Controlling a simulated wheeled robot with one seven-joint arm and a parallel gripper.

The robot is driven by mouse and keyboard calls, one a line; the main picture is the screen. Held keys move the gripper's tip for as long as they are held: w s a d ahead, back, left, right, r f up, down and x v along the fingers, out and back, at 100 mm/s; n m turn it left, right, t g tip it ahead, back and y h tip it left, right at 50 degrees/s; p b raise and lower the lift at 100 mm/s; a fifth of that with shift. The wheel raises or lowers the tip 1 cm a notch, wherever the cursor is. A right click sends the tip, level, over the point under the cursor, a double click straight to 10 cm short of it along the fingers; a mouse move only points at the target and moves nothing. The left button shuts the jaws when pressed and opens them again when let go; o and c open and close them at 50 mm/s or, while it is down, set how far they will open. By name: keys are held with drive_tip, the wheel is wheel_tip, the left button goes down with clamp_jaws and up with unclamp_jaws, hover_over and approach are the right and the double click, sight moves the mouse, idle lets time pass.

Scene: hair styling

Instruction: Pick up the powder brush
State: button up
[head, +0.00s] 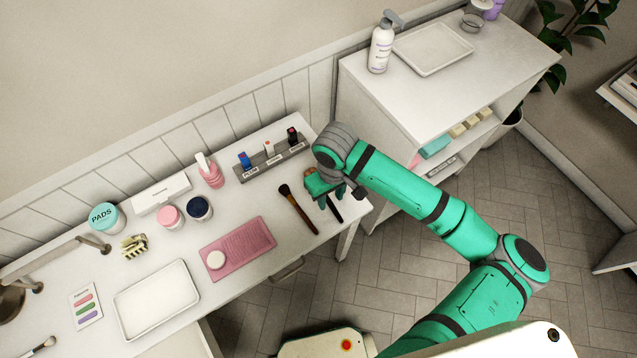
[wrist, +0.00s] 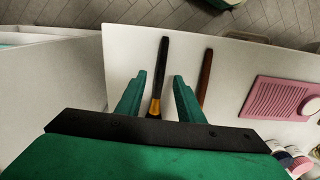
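A brush with a black handle (wrist: 163,62) and a gold-orange band lies on the white table; its head is hidden behind my gripper's mount in the wrist view. Its dark handle (head: 335,211) also shows below my gripper in the head view. My gripper (wrist: 159,76) is open, with one finger on each side of this brush and a gap to both. In the head view my gripper (head: 326,199) is over the table's right end. A second brush, with a brown handle (head: 303,217) and dark bristles, lies just left; it also shows in the wrist view (wrist: 206,76). Which one is the powder brush I cannot tell for certain.
A pink ribbed mat (head: 240,246) with a round white item lies left of the brushes. A grey rack (head: 272,160) with several small bottles stands behind them. A white shelf unit (head: 395,105) stands right of the table. Another brush (head: 42,346) lies far left.

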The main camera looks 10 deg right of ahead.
drive_tip(key=shift+f, duration=0.85)
clamp_jaws()
